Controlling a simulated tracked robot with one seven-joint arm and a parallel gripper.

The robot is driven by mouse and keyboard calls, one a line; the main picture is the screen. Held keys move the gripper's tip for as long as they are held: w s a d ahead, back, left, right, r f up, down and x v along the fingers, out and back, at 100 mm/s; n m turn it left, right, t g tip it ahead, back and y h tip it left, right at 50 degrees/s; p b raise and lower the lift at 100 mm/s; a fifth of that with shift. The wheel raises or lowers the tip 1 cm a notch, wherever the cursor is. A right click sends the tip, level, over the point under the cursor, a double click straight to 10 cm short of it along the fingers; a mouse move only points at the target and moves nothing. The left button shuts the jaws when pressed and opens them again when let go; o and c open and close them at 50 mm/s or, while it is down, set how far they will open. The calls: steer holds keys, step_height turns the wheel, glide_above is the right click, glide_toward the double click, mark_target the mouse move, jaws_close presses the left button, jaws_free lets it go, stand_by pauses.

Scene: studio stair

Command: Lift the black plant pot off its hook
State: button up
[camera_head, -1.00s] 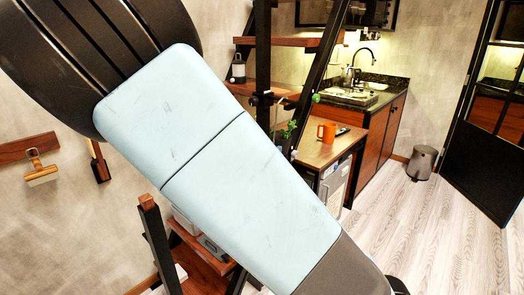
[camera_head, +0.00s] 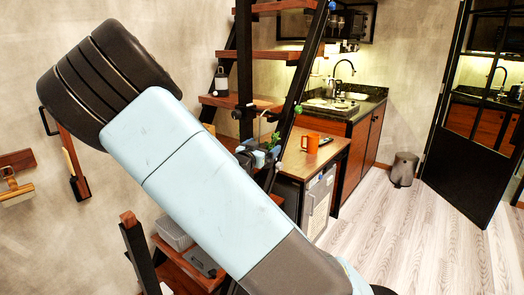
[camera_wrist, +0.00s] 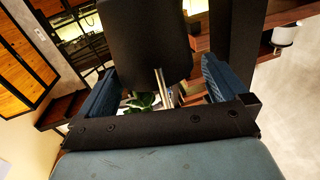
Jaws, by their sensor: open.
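My gripper (camera_wrist: 160,78) shows in the wrist view with its two blue fingers wide apart. A dark, smooth shape (camera_wrist: 146,40) with rounded lower corners stands just ahead, between and above the fingers. It may be the black plant pot, but I cannot tell for sure. Green leaves (camera_wrist: 140,101) show below it, between the fingers. In the head view, green leaves (camera_head: 275,139) show by the stair, close to my gripper (camera_head: 257,157). My arm covers much of that area, and the pot and its hook are not clear there.
The black stair stringer (camera_head: 296,95) and wooden treads (camera_head: 275,56) stand close around my gripper. An orange mug (camera_head: 311,143) stands on the wooden counter (camera_head: 322,160) to the right. A dark lantern-like item (camera_head: 221,82) stands on a tread.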

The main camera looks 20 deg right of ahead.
steer(key=shift+c, duration=0.5)
steer(key=c, duration=0.9)
steer(key=shift+c, duration=0.4)
steer(key=shift+r, duration=0.1)
steer(key=shift+r, duration=0.1)
steer(key=shift+r, duration=1.85)
steer(key=shift+s, duration=0.1)
steer(key=shift+w+a+v, duration=0.1)
steer(key=shift+v, duration=0.85)
steer(key=shift+w+a+v, duration=0.1)
steer(key=shift+a+v, duration=0.05)
steer(key=shift+v, duration=0.85)
